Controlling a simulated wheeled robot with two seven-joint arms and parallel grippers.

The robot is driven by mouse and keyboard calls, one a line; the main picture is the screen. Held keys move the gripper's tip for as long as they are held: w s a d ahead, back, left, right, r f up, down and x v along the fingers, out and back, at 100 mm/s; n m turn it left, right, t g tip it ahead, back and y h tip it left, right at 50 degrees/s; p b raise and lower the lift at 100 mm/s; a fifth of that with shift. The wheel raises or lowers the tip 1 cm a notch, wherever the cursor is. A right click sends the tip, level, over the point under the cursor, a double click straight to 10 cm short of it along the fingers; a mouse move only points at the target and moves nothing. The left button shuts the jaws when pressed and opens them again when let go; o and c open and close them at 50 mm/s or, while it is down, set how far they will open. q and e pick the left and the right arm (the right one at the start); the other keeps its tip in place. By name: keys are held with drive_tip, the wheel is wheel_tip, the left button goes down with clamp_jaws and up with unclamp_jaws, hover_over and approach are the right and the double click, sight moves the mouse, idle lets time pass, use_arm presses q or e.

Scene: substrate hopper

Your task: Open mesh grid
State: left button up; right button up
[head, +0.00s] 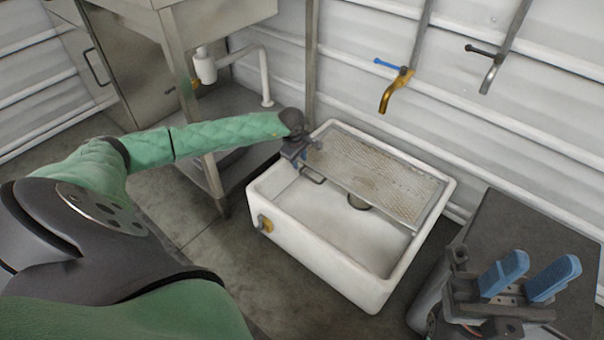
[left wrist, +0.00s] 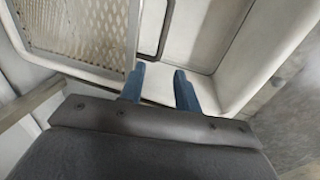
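The mesh grid (head: 375,170) is a grey perforated panel over the back part of a white basin (head: 330,278). A dark handle (head: 313,177) shows at its front left; in the left wrist view the handle (left wrist: 153,58) lies just beyond my fingertips. My left gripper (head: 306,163) is over the basin's left side, close to the handle. In the left wrist view its two blue fingers (left wrist: 157,72) are apart with nothing visible between them. Whether they touch the handle is unclear. My right gripper (head: 528,268) is open and empty at the lower right.
A brass tap (head: 395,88) with a blue lever and a grey tap (head: 488,70) are on the white wall behind. A metal sink stand (head: 205,130) with white piping (head: 265,75) stands at the left. A dark box (head: 535,235) stands right of the basin.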

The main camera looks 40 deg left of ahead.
sight(302, 174)
use_arm(q)
drive_tip(key=f+b, duration=0.1)
drive_tip(key=f, duration=0.2)
drive_tip(key=w+f+b, duration=0.1)
drive_tip(key=f, duration=0.2)
drive_tip(key=shift+w+d+f, duration=0.15)
drive_tip(key=shift+w+f, duration=0.05)
drive_tip(key=shift+f, duration=0.15)
clamp_jaws()
